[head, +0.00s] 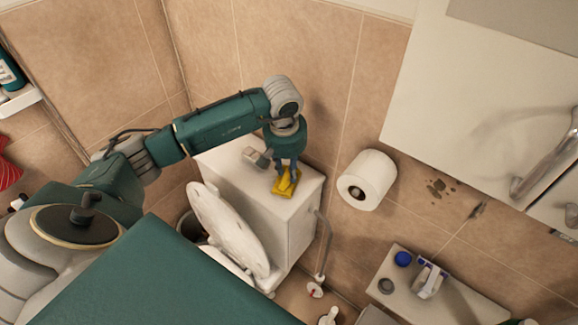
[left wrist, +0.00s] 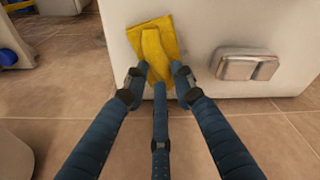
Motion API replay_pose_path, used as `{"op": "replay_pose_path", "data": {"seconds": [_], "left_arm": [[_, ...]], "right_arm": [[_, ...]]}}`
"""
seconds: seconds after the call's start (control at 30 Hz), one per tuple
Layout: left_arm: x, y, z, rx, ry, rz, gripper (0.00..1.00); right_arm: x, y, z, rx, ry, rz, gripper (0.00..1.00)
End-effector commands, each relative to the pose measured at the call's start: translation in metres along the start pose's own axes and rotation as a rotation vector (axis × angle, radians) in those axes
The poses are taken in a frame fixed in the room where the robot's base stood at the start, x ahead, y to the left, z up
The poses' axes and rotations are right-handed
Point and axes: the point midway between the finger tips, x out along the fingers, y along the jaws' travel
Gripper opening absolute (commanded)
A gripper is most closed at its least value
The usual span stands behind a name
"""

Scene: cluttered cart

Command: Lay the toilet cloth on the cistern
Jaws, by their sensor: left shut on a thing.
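The toilet cloth is yellow and folded; in the head view the cloth (head: 285,184) is at the right part of the white cistern's top (head: 230,172). My left gripper (head: 286,172) points down over the cistern, shut on the cloth. In the left wrist view the fingers (left wrist: 158,76) pinch the near part of the cloth (left wrist: 152,38), and its far part spreads over the cistern top (left wrist: 205,30). The cloth looks at or very near the surface; whether it lies fully on it I cannot tell. My right gripper is not in view.
A metal flush button (left wrist: 245,65) is on the cistern, right of the cloth in the wrist view. The toilet lid (head: 222,222) stands raised before the cistern. A toilet roll (head: 370,176) hangs on the wall to the right.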

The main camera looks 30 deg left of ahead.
Motion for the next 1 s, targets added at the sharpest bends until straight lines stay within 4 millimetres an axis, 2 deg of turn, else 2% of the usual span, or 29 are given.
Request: {"op": "replay_pose_path", "data": {"seconds": [0.3, 0.33, 0.43, 0.77, 0.83, 0.9, 1.0], "left_arm": [[0.004, 0.0, 0.0, 0.0, 0.002, 0.0, 0.0], [0.002, 0.0, 0.0, -0.001, 0.001, 0.0, 0.31], [0.002, 0.0, 0.0, 0.0, 0.001, 0.0, 0.49], [0.001, 0.0, 0.0, -0.001, 0.001, 0.0, 0.49], [-0.002, 0.0, -0.001, -0.001, 0.001, 0.001, 0.49], [-0.006, 0.0, -0.002, -0.001, 0.004, 0.002, 0.49], [-0.022, 0.0, -0.002, 0.0, 0.007, 0.002, 0.49]], "right_arm": [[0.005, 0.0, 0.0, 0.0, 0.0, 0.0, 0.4], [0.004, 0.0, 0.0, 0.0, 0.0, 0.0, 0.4], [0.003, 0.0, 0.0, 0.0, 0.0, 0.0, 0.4], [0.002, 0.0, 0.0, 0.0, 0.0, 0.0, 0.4], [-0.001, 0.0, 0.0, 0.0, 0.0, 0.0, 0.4], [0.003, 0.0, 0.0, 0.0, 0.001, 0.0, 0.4], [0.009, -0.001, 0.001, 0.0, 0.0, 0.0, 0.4]]}}
